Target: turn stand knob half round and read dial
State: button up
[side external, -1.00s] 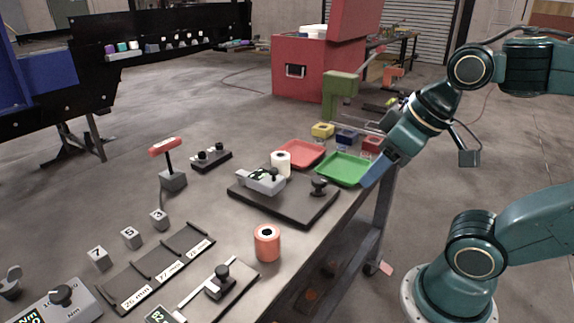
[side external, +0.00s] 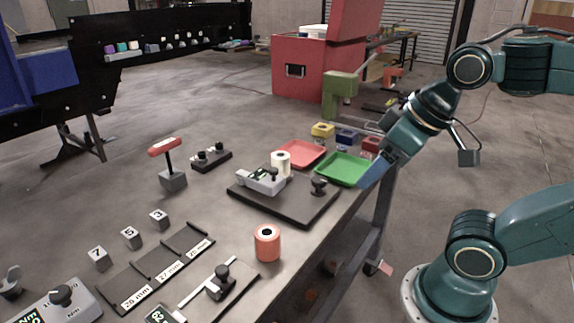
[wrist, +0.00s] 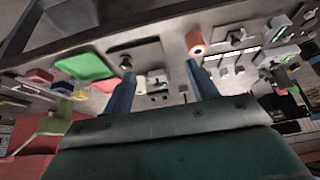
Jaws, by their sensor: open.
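A dark flat stand (side external: 290,209) lies on the table. A black knob (side external: 318,186) rises near its right corner, and a grey gauge (side external: 262,181) with a dark display lies on its left part beside a white roll (side external: 281,163). The display is too small to read. My gripper (side external: 372,174) is at the table's right edge, right of the knob and clear of it. In the wrist view my gripper (wrist: 160,70) is open and empty; the black knob (wrist: 126,62) shows beyond the left fingertip.
A green tray (side external: 343,169) lies close to my fingers, with a red tray (side external: 301,153) behind it. An orange roll (side external: 267,243) stands in front of the stand. A slide with a black knob (side external: 220,280) and a grey Nm box (side external: 73,305) are nearer the camera.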

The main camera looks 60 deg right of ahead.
jog(key=m+g, duration=0.6)
jog(key=m, duration=1.2)
send_over(319, 179)
jog(key=shift+f, duration=0.55)
jog(key=shift+f, duration=0.15)
notch_tip(319, 179, down, 14)
jog(key=shift+r, duration=0.25)
jog(key=c, duration=1)
